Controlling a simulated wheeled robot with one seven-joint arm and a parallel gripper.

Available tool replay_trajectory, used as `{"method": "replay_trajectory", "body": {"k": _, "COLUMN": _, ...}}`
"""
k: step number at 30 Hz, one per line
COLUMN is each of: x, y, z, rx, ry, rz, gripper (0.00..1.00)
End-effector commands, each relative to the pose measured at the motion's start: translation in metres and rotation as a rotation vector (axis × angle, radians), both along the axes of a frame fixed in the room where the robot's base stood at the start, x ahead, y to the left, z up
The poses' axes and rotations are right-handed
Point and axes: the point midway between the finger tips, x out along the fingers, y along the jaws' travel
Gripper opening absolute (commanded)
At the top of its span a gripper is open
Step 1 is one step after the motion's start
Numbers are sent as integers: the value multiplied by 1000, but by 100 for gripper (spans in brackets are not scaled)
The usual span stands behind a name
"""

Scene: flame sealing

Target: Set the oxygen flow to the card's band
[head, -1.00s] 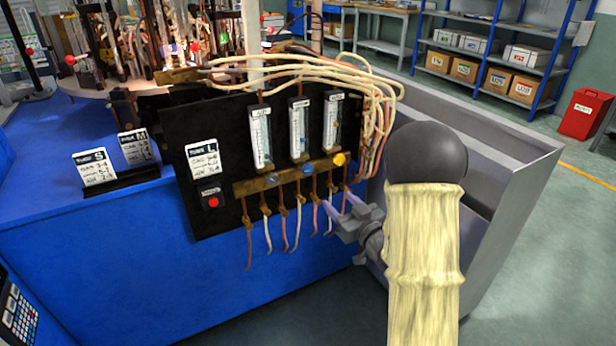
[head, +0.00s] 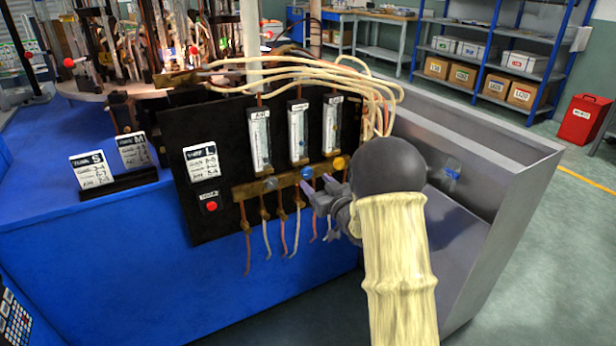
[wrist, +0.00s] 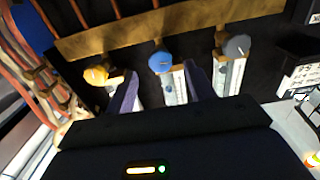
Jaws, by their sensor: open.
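Three flow tubes stand on the black panel (head: 232,116): left (head: 260,140), middle (head: 298,132) and right (head: 331,124). Their labels and levels are too small to read. Below them on a brass bar are a grey knob (head: 270,184), a blue knob (head: 307,173) and a yellow knob (head: 339,163). The card marked L (head: 201,162) is on the panel; its figures are blurred. My gripper (head: 318,186) is open just below and right of the blue knob. In the wrist view, its fingers lie either side of the blue knob (wrist: 161,60), apparently not touching it.
Cards S (head: 92,169) and M (head: 133,150) stand in a black holder on the blue bench. A red button (head: 211,206) is below card L. Hoses hang under the brass bar. A grey metal bin (head: 510,200) is right of the panel, close to my arm.

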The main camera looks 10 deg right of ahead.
Motion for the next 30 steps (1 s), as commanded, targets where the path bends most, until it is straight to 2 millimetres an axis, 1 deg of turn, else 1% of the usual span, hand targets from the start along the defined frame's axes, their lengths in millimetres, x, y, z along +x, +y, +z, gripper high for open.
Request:
{"method": "replay_trajectory", "body": {"k": 1, "x": 9, "y": 4, "z": -2, "rx": -1, "ry": -1, "rz": 2, "gripper": 54}}
{"method": "replay_trajectory", "body": {"k": 6, "x": 34, "y": 12, "z": -1, "rx": 1, "ry": -2, "rz": 1, "gripper": 54}}
{"method": "replay_trajectory", "body": {"k": 10, "x": 49, "y": 15, "z": -1, "rx": -1, "ry": -1, "rz": 0, "gripper": 54}}
{"method": "replay_trajectory", "body": {"k": 15, "x": 57, "y": 17, "z": 0, "rx": 1, "ry": 0, "rz": -2, "gripper": 54}}
{"method": "replay_trajectory", "body": {"k": 22, "x": 57, "y": 17, "z": 0, "rx": 1, "ry": 0, "rz": -2, "gripper": 54}}
{"method": "replay_trajectory", "body": {"k": 23, "x": 57, "y": 17, "z": 0, "rx": 1, "ry": 0, "rz": -2, "gripper": 52}}
{"method": "replay_trajectory", "body": {"k": 27, "x": 57, "y": 17, "z": 0, "rx": 1, "ry": 0, "rz": -2, "gripper": 24}}
{"method": "replay_trajectory", "body": {"k": 29, "x": 57, "y": 17, "z": 0, "rx": 1, "ry": 0, "rz": -2, "gripper": 13}}
{"method": "replay_trajectory", "body": {"k": 30, "x": 57, "y": 17, "z": 0, "rx": 1, "ry": 0, "rz": -3, "gripper": 9}}
